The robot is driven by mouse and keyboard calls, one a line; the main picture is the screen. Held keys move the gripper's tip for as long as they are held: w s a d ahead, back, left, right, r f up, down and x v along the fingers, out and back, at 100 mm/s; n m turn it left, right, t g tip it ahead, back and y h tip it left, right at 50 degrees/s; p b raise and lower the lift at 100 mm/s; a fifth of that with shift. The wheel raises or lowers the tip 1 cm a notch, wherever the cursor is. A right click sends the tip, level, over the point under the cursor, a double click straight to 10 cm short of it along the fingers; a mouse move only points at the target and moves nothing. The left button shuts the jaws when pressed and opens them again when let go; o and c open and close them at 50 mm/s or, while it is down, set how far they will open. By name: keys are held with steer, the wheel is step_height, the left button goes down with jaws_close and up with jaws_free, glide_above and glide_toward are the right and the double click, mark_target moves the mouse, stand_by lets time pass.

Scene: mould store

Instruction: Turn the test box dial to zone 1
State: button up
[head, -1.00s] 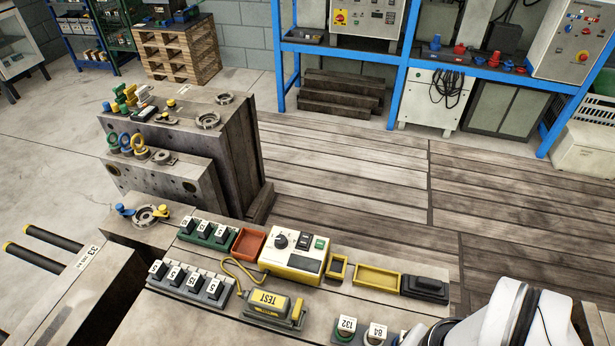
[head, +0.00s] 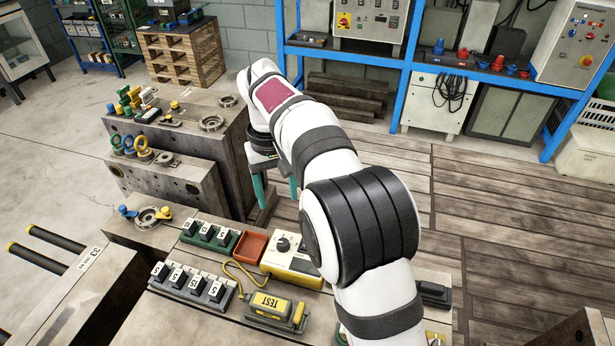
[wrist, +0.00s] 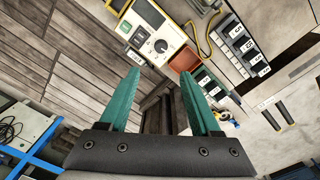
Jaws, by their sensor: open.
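The test box (head: 291,262) is a white and yellow case on the workbench, partly hidden by my arm in the head view. Its black dial (head: 283,244) shows at the upper left of its top face. In the wrist view the test box (wrist: 150,32) is at the top, with the dial (wrist: 161,46) on its lower right part. My gripper (head: 272,194) is open and empty, its green fingers pointing down, above and beyond the box. In the wrist view the gripper (wrist: 160,78) has its fingers apart, with the dial ahead of the gap. The zone marks are too small to read.
An orange-red tray (head: 250,246) sits left of the box. A yellow TEST device (head: 275,303) with a coiled cable lies nearer. Numbered black blocks stand in a green rack (head: 210,235) and a grey rack (head: 190,286). Large steel mould blocks (head: 180,180) stand behind.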

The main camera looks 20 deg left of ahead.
mark_target(283, 242)
steer(key=f, duration=1.6)
steer(key=shift+w+a, duration=0.1)
steer(key=shift+w, duration=0.15)
steer(key=shift+c, duration=0.2)
jaws_close()
